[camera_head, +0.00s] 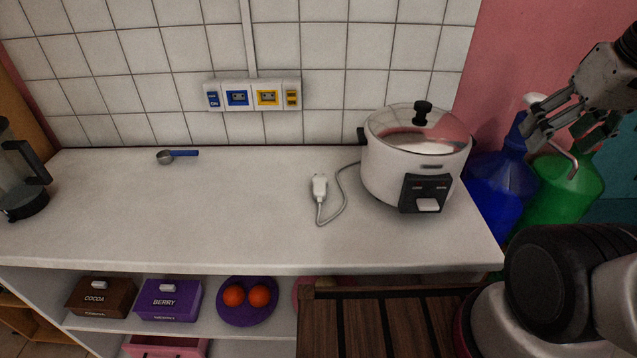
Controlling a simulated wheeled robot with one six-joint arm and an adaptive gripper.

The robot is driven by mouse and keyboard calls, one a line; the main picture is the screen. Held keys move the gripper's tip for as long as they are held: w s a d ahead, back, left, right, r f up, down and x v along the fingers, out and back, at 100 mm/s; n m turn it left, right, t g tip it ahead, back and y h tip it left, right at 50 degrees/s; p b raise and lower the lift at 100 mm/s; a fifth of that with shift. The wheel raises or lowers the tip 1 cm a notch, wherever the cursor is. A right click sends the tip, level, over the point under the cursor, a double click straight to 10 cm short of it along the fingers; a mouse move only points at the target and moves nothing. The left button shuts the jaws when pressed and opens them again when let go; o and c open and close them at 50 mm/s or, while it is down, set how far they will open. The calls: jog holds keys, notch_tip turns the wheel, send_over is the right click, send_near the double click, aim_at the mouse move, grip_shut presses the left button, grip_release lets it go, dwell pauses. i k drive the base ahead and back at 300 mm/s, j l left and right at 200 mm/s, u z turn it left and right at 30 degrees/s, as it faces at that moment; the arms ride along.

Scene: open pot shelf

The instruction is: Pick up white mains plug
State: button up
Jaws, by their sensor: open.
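The white mains plug (319,186) lies on the white counter (215,225), left of the rice cooker. Its pins point toward the back wall, and its grey-white cord (341,203) loops from its near end around to the cooker. The rice cooker (385,172) is white with a glass lid, black knob and black front panel. My gripper (540,139) is open and empty at the upper right, in front of the blue and green bottles, well to the right of the plug and apart from it.
A wall socket panel (253,95) with blue and yellow outlets is on the tiles. A blue-handled scoop (178,155) and a dark jug (22,185) stand left. The shelf below holds a cocoa box (92,297), a berry box (168,299) and a purple plate (247,317) with oranges.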

aim_at(320, 182)
jog(key=j, duration=1.7)
